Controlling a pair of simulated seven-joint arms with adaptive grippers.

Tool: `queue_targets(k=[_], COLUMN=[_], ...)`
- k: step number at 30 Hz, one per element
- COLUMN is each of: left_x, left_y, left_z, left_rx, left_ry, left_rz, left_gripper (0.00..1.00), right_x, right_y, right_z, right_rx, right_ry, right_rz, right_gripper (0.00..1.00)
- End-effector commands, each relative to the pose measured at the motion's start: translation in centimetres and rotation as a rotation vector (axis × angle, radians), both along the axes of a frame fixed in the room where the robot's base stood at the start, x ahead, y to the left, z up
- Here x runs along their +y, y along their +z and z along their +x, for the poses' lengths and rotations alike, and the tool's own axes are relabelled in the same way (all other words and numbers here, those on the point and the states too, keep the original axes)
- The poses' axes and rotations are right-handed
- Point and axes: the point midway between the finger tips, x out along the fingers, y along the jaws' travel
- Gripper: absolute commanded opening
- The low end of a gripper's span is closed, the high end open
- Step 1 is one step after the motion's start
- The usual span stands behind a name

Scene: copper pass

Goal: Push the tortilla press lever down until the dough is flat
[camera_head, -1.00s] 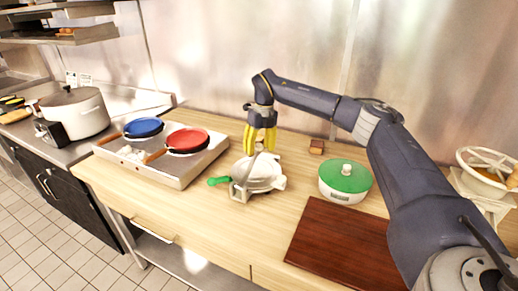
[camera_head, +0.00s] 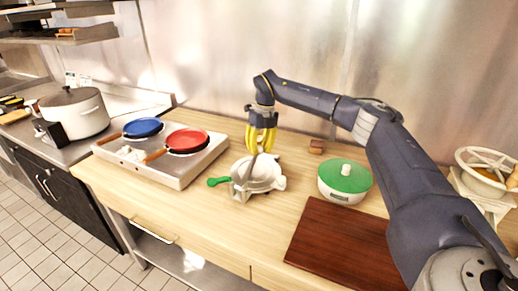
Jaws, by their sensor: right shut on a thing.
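The silver tortilla press (camera_head: 263,178) stands on the wooden counter in the middle of the head view. A green-tipped handle (camera_head: 218,182) sticks out low on its left side. A thin, dark lever-like bar (camera_head: 251,167) slants up from the press to the fingertips. My right gripper (camera_head: 262,151), with yellow fingers, points down over the back of the press and is shut on the top of this bar. The exact contact is small and partly hidden by the fingers. I cannot make out any dough. My left gripper is not in view.
A green-lidded pot (camera_head: 345,182) and a dark red board (camera_head: 340,243) lie to the right. A griddle (camera_head: 186,177) with a blue pan (camera_head: 143,127) and a red pan (camera_head: 187,140) is at the left. A small brown block (camera_head: 316,146) sits behind. Counter in front of the press is clear.

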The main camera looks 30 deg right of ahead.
Motion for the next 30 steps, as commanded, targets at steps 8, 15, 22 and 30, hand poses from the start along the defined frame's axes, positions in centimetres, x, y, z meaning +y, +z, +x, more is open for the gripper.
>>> queue_targets(k=[8, 15, 22, 30], left_x=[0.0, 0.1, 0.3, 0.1], left_y=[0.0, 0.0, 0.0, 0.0], left_z=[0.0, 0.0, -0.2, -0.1], left_rx=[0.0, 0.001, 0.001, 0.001], left_ry=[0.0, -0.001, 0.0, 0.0], left_rz=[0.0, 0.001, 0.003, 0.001], left_gripper=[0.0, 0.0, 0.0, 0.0], right_x=[0.5, 0.3, 0.2, -0.3], right_y=[-0.3, -0.2, 0.0, 2.8], right_z=[-0.2, -0.1, -0.1, 0.0], right_rx=[0.012, 0.007, 0.005, 0.002], right_ry=[0.009, 0.005, 0.004, 0.002], right_rz=[0.006, 0.005, 0.004, 0.003], right_gripper=[0.31, 0.55, 0.55, 0.55])
